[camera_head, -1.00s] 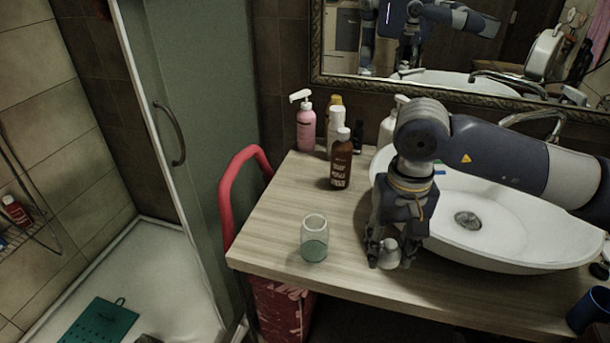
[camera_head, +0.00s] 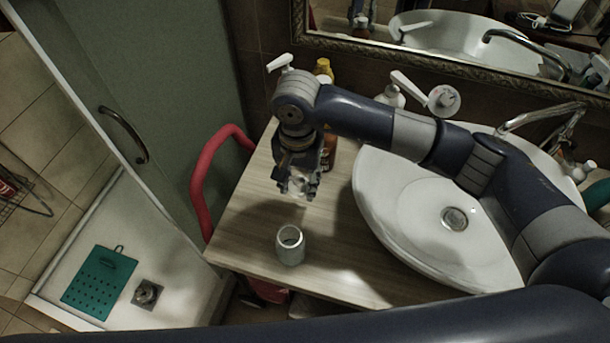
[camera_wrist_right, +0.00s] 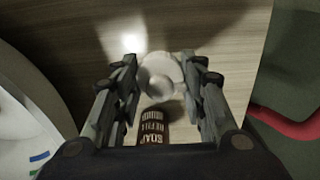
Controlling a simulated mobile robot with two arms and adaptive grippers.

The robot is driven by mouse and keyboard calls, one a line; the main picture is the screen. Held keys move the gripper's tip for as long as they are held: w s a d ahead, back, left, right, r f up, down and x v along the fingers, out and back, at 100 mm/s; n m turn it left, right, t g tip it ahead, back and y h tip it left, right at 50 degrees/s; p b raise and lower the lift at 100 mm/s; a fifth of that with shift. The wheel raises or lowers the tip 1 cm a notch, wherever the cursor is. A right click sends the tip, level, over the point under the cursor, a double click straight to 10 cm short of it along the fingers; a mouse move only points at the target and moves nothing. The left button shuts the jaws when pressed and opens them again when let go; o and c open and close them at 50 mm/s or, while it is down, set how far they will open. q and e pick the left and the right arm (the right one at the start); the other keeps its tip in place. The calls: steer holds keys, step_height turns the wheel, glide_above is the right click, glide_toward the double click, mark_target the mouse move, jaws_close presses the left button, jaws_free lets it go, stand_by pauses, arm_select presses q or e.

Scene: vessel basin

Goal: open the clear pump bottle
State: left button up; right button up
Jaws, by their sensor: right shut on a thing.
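The clear bottle (camera_head: 290,246) stands upright on the wooden counter, near its front left edge. Its round top is open and shows a dark mouth. My right gripper (camera_head: 299,194) is behind and above it, pointing down, apart from it. The right gripper is shut on a small pale round piece (camera_head: 298,199), which looks like the bottle's top. In the right wrist view, a whitish round shape (camera_wrist_right: 158,80) shows between the fingers; whether it is all one piece I cannot tell. My left gripper is not in view.
A brown soap bottle (camera_head: 329,152) stands just behind my right gripper, partly hidden; its label also shows in the wrist view (camera_wrist_right: 152,128). The white basin (camera_head: 410,225) is to the right. A red rail (camera_head: 197,190) runs along the counter's left side. Bare counter (camera_head: 330,270) lies around the clear bottle.

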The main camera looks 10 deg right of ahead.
mark_target(300, 207)
step_height(300, 207, down, 4)
steer(key=shift+s+a+r+p, duration=0.1)
steer(key=shift+r+p, duration=0.05)
steer(key=shift+p, duration=0.3)
steer(key=shift+f, duration=0.3)
step_height(300, 207, down, 3)
steer(key=shift+f+p, duration=0.1)
steer(key=shift+p, duration=0.55)
steer(key=shift+f, duration=0.25)
steer(key=o, duration=1.2)
steer(key=shift+c, duration=0.2)
steer(key=shift+r, duration=0.1)
